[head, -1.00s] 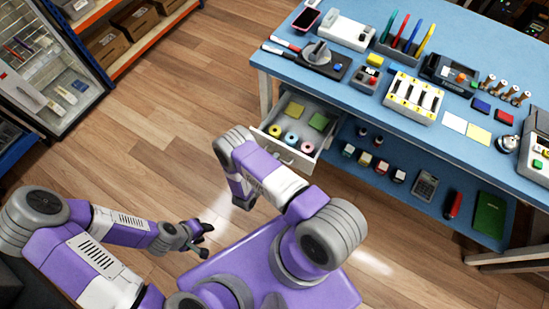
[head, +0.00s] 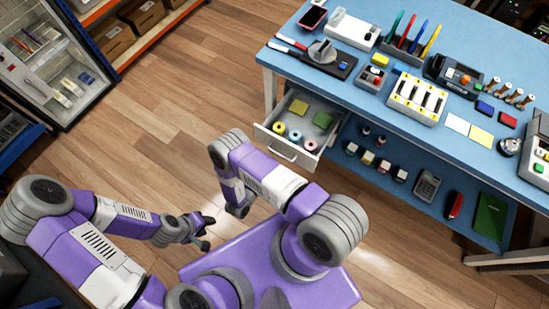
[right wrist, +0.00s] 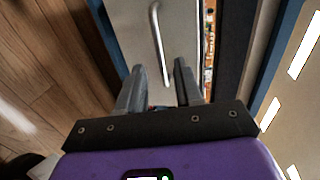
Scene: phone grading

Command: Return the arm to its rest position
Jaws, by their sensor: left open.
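My left gripper (head: 203,232) is low at the left of my purple base in the head view, small, over the wooden floor and holding nothing that I can see. My right arm (head: 275,185) is bent in front of the blue workbench; its gripper cannot be made out in the head view. In the right wrist view my right gripper (right wrist: 159,78) has its two grey fingers apart, with nothing clearly held. Beyond them is a pale panel with a bar handle (right wrist: 157,40); I cannot tell whether the fingers touch it.
The workbench (head: 375,100) carries a phone (head: 312,17), pens and trays. Its drawer (head: 288,152) stands open, close to my right arm, with coloured rolls inside. A lower shelf (head: 445,215) holds small items. A glass-door cabinet (head: 60,60) is at the upper left. Floor between is clear.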

